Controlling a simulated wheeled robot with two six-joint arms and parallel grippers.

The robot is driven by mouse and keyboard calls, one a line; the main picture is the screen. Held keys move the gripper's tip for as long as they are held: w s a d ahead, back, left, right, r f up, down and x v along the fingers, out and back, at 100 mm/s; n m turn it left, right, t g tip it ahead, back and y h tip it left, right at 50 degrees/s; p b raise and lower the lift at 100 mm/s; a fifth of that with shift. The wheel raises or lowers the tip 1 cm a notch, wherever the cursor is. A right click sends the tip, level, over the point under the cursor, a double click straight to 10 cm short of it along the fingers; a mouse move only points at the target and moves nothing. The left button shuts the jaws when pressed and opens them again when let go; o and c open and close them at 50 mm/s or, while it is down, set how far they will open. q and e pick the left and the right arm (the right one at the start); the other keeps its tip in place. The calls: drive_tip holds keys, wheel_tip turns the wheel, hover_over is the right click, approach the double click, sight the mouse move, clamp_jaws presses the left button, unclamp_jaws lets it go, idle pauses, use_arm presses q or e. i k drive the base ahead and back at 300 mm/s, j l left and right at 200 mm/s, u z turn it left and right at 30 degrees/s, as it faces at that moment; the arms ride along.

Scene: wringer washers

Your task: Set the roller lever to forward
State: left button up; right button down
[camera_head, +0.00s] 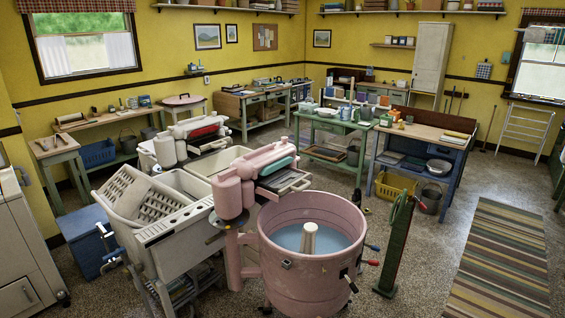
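A pink wringer washer (312,262) stands at the bottom centre, its open tub holding bluish water around a pale agitator post (309,237). Its pink wringer head (232,190) sits above the tub's left rim, with a teal part on top. A red-tipped lever (373,262) and a blue-tipped lever (373,247) stick out at the tub's right side. A small dark lever (213,239) shows below the wringer head. I cannot tell which is the roller lever or its setting. Neither gripper is in view.
A white washer with a red-topped wringer (202,130) and pale tubs (150,200) stand left of the pink washer. A green post (394,245) stands close on its right. A striped rug (503,260) lies farther right on open floor. Workbenches (430,140) stand behind.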

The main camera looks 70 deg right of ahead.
sight(221, 177)
drive_tip(key=i+l+z, duration=0.15)
drive_tip(key=i+z, duration=0.2)
drive_tip(key=z, duration=0.15)
drive_tip(key=i+z, duration=0.75)
drive_tip(key=z, duration=0.2)
drive_tip(key=i+j+z, duration=0.3)
drive_tip(key=z, duration=0.15)
drive_tip(key=i+l+z, duration=0.1)
drive_tip(key=i+z, duration=0.65)
drive_tip(key=i+j+z, duration=0.1)
drive_tip(key=i+z, duration=0.25)
drive_tip(key=k, duration=0.1)
